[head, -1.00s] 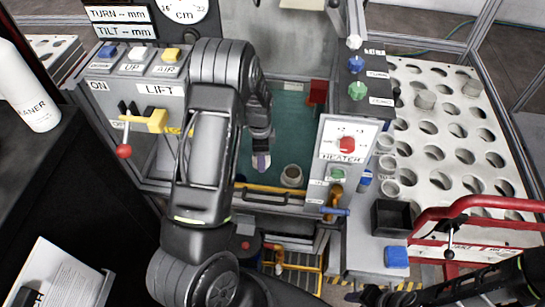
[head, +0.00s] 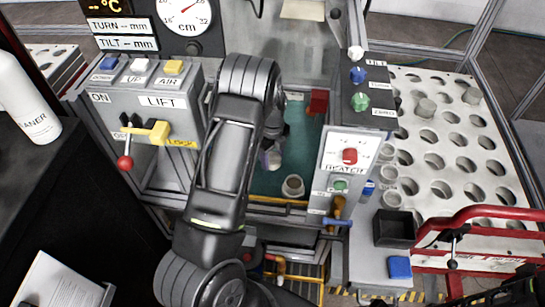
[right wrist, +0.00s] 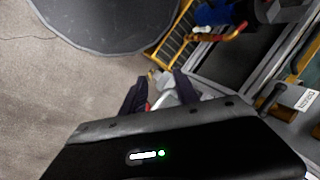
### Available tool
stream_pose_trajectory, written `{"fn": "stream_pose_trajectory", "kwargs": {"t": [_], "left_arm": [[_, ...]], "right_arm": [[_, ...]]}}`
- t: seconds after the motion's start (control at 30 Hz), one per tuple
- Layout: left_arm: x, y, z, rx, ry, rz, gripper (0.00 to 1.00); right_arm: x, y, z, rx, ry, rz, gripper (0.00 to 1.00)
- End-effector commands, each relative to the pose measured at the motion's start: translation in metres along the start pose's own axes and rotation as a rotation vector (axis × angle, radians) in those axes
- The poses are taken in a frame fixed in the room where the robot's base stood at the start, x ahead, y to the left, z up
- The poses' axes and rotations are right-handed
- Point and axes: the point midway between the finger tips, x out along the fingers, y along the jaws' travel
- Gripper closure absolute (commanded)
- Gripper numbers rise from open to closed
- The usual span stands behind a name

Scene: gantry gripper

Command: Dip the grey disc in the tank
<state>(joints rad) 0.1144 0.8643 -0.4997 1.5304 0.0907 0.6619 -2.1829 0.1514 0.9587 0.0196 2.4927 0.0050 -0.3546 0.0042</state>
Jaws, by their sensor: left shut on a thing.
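My left gripper (head: 274,146) reaches down over the tank (head: 301,137), which has a green-blue inside. It is shut on a small grey-purple piece (head: 271,160), which seems to be the grey disc, seen partly edge-on. My left arm hides part of the tank and most of the fingers. I cannot tell whether the piece touches liquid. A pale round cup (head: 293,186) sits at the tank's near end, just right of and nearer than the piece. My right gripper (right wrist: 160,92) is open, its two dark fingers apart, with a pale shape showing between them.
The lift panel (head: 150,100) with a red-knobbed lever stands left of the tank. The heater panel (head: 347,155) stands close on the right. A white rack with holes (head: 450,150), a black bin (head: 394,228) and a red rail (head: 490,213) lie further right.

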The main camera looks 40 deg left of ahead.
Motion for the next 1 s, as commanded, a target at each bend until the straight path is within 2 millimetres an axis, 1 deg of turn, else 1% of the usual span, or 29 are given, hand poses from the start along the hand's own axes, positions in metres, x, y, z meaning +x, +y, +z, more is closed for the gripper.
{"fn": "stream_pose_trajectory", "kwargs": {"t": [0.17,0.27,0.77,0.8,1.0], "left_arm": [[0.005,0.000,0.000,0.000,0.000,0.000,0.82],[0.012,0.000,0.000,-0.001,0.000,0.001,0.82],[0.063,0.000,0.000,-0.001,-0.001,0.001,0.82],[0.069,0.000,0.001,-0.001,-0.001,0.000,0.82],[0.092,0.000,0.000,-0.001,0.000,-0.001,0.82]], "right_arm": [[0.002,0.001,0.000,0.000,0.001,-0.001,0.64],[0.005,0.002,-0.001,-0.001,0.001,-0.001,0.64],[0.024,0.007,-0.003,-0.006,0.007,-0.008,0.64],[0.030,0.009,-0.003,-0.006,0.008,-0.008,0.64],[0.051,0.017,-0.004,-0.007,0.010,-0.010,0.64]]}}
